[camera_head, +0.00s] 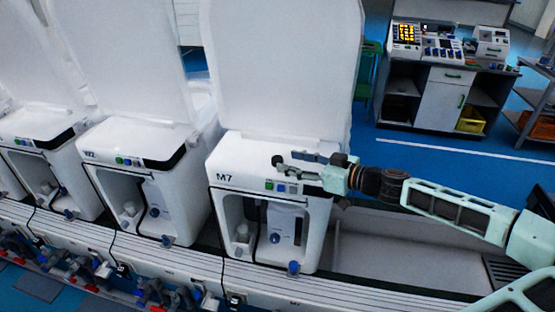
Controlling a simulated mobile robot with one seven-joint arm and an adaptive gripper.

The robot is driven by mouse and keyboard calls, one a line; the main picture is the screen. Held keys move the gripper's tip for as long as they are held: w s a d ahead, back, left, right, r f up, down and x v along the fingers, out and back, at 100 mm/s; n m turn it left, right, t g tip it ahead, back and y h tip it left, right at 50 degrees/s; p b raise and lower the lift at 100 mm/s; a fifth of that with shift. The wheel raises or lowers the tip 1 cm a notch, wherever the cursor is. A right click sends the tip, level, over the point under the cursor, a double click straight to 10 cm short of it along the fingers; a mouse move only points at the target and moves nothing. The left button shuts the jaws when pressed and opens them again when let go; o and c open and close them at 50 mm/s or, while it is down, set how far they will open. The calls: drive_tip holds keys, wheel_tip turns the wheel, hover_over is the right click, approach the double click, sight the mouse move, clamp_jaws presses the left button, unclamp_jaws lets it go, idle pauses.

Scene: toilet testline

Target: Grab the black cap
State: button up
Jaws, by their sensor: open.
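My gripper (285,163) reaches in from the right, over the top front edge of the white unit marked M7 (228,163). Its fingers point left and are open, just above the unit's row of small buttons (281,188). A small dark round shape (277,160) shows at the fingertips. I cannot tell whether it is the black cap or part of a finger. No other black cap can be made out clearly. The fingers hide part of the unit's top edge.
A raised white lid (283,70) stands behind the gripper. An empty light trough (390,250) lies right of M7, below my arm. A cabinet with instruments (440,90) stands at the back right.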

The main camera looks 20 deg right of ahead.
sight(281, 160)
drive_tip(key=shift+p+x, duration=0.8)
drive_tip(key=shift+x, duration=2.05)
drive_tip(key=shift+f, duration=0.1)
drive_tip(key=shift+c, duration=0.2)
drive_tip(key=c, duration=0.8)
